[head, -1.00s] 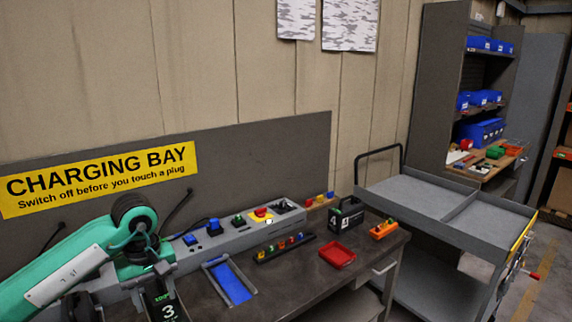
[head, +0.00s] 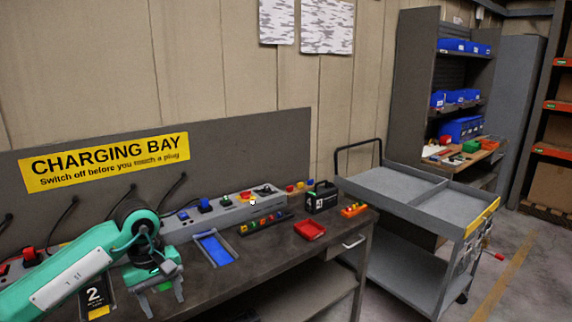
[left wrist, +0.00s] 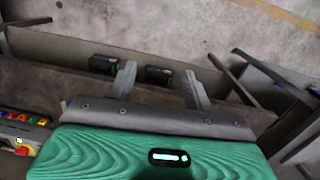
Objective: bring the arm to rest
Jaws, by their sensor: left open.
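My left arm is green and comes in from the left in the head view. Its gripper (head: 163,298) points down over the front left part of the grey workbench (head: 275,242), with its two grey fingers apart and nothing seen between them. A black block marked 2 (head: 95,296) is just left of it. In the left wrist view the open fingers (left wrist: 160,86) show at both sides of a dark box (left wrist: 158,76) that lies beyond them. A second dark box (left wrist: 103,63) is left of that. My right gripper is in neither view.
A grey charging strip (head: 185,227), a blue tray (head: 217,250), a red tray (head: 309,230) and a black block marked 4 (head: 322,197) are on the bench. A grey cart (head: 375,184) stands right of it. Floor shows at far right.

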